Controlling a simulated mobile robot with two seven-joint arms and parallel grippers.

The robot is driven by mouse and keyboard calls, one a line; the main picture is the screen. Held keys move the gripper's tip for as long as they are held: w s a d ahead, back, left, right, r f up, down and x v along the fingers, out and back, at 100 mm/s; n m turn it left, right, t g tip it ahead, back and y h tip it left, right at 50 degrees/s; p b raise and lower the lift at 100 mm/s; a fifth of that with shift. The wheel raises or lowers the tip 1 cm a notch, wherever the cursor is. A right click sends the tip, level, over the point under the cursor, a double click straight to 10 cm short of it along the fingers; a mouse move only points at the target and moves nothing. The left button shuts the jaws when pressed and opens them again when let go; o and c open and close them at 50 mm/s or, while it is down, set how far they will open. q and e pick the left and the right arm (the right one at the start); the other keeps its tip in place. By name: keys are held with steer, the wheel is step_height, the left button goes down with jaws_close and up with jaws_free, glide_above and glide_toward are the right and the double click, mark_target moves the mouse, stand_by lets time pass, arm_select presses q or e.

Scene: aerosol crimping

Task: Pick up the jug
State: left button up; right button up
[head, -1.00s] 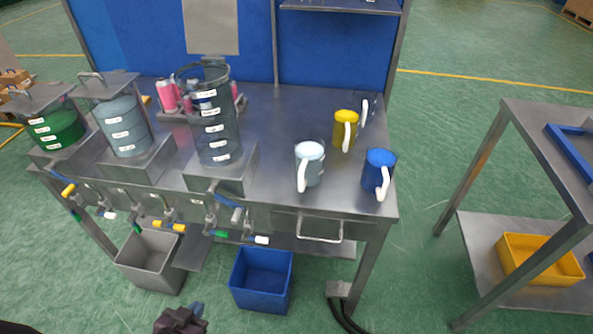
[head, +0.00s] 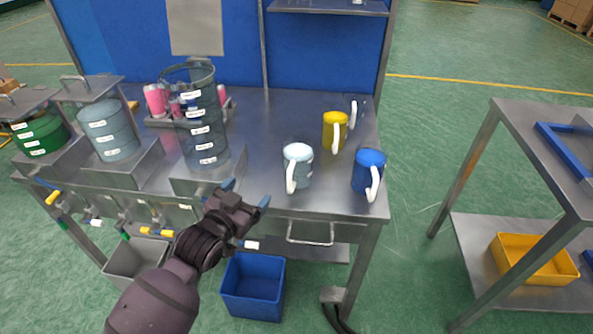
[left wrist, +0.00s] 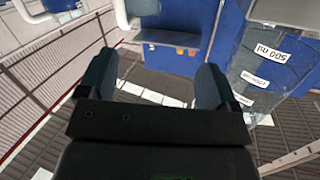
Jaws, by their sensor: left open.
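Several jugs with white handles stand at the right of the steel table: a grey-blue jug (head: 298,168), a yellow jug (head: 333,126), a blue jug (head: 368,165) and a clear one (head: 362,107) behind. Which one is the task's jug, I cannot tell. My left gripper (head: 246,192) is open and empty at the table's front edge, left of and nearer than the grey-blue jug, apart from it. In the left wrist view its two fingers (left wrist: 156,63) stand apart with nothing between them. My right gripper is not in view.
A tall clear vessel (head: 203,125) with labels stands left of the gripper, beside lidded green (head: 38,135) and grey-blue (head: 108,130) tanks. Valves line the front edge. A blue bin (head: 252,288) stands below. A second steel table (head: 540,130) is at the right.

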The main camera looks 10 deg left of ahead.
arm_select(q)
steer(key=w+d+r+m+g+h+b, duration=0.2)
steer(key=w+d+r+m+g+h, duration=0.2)
steer(key=w+d+r+m, duration=0.8)
steer(key=m+g+y+b, duration=0.2)
steer(key=g+y, duration=0.7)
steer(key=g, duration=0.3)
glide_above(292, 164)
steer(key=f, duration=0.5)
steer(key=shift+w+a+f+b, duration=0.2)
steer(key=shift+w+a+b, duration=0.05)
steer(key=shift+w+b, duration=0.1)
steer(key=shift+f, duration=0.65)
steer(key=f, duration=0.3)
steer(key=f+b, duration=0.1)
steer(key=shift+s+d+f, duration=0.2)
steer(key=shift+s, duration=0.15)
steer(key=shift+f, duration=0.15)
steer(key=c, duration=0.6)
jaws_close()
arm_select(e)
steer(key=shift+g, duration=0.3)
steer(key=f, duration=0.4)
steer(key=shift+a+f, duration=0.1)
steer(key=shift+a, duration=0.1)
